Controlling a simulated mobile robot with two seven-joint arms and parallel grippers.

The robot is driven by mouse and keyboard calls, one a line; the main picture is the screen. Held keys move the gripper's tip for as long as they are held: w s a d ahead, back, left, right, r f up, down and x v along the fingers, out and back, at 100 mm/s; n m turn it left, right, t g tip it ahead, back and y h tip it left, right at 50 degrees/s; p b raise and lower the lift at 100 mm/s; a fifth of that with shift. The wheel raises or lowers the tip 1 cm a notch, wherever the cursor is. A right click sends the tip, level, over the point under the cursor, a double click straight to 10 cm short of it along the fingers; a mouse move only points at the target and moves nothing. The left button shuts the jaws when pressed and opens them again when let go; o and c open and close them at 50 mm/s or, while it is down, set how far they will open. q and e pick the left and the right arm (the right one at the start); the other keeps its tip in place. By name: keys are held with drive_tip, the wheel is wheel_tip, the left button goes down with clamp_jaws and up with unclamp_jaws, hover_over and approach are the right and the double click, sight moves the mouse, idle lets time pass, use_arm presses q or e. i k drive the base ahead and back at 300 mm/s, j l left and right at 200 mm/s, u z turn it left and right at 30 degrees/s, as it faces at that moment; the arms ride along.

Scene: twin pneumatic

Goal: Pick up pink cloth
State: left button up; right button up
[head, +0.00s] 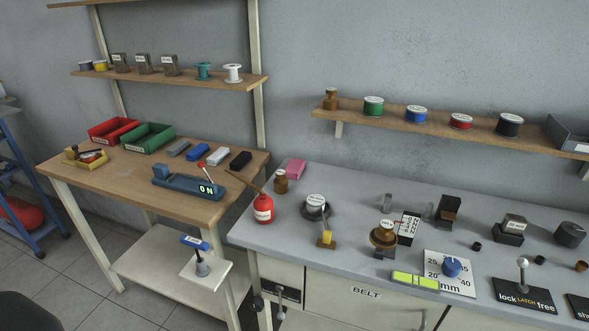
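A small pink cloth (295,168) lies at the back left of the grey workbench, close to the wall. It looks like a folded pink block. A brown bottle (280,181) stands just in front of it and to its left, and appears close to it. Neither of my grippers is in the head view.
A red oil can (263,208) stands at the grey bench's (340,245) left corner, its spout slanting up left. A black-based round device (315,206) is right of it. A wooden table (120,175) with bins stands left. A shelf (420,122) with spools hangs above the bench.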

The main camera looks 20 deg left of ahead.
sight(296, 167)
drive_tip(key=u, duration=1.3)
drive_tip(key=i+j+z, duration=0.1)
drive_tip(key=i+j, duration=0.15)
drive_tip(key=i+j+z, duration=0.1)
drive_tip(key=j, duration=0.25)
drive_tip(key=i+j+z, duration=0.1)
drive_tip(key=i+j, duration=0.25)
drive_tip(key=i+j+z, duration=0.1)
drive_tip(key=j, duration=0.25)
drive_tip(key=i+j+z, duration=0.1)
drive_tip(key=i+j, duration=0.2)
drive_tip(key=i+j+z, duration=0.1)
drive_tip(key=j, duration=0.3)
drive_tip(key=i, duration=0.1)
